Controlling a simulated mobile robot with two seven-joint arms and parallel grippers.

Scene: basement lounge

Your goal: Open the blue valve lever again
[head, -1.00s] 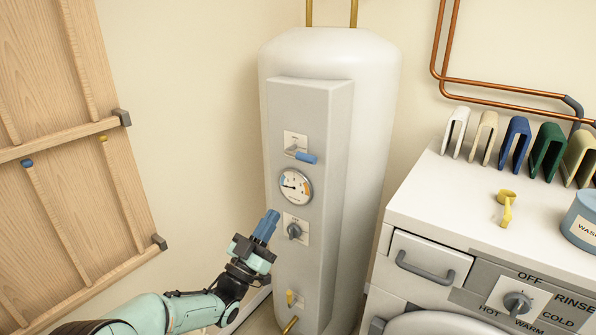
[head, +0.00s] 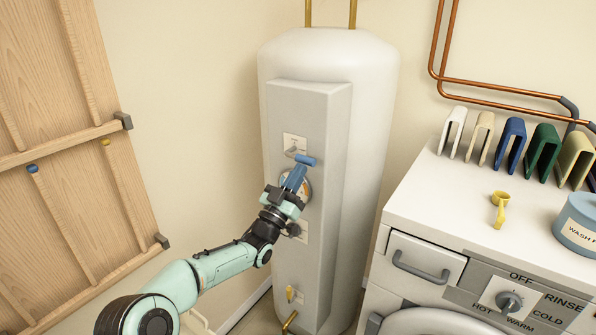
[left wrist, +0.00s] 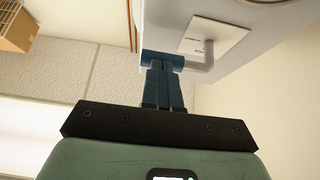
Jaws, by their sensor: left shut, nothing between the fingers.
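The blue valve lever (head: 306,160) sits on a white plate (head: 293,143) high on the grey panel of the white water tank (head: 325,60). Its blue grip sticks out to the right from a grey stem. My left gripper (head: 297,172) is shut and empty, its blue fingers pointing up, with the tips right below the lever's grip. In the left wrist view the fingertips (left wrist: 162,66) meet or nearly meet the blue grip (left wrist: 163,60); I cannot tell whether they touch. My right gripper is not in view.
Below the lever are a round gauge, mostly hidden by my gripper, a grey knob (head: 293,230) and a yellow lever (head: 290,294). A white washer (head: 450,210) stands at right, with a yellow scoop (head: 500,208) on top. Wooden racks (head: 60,160) hang at left.

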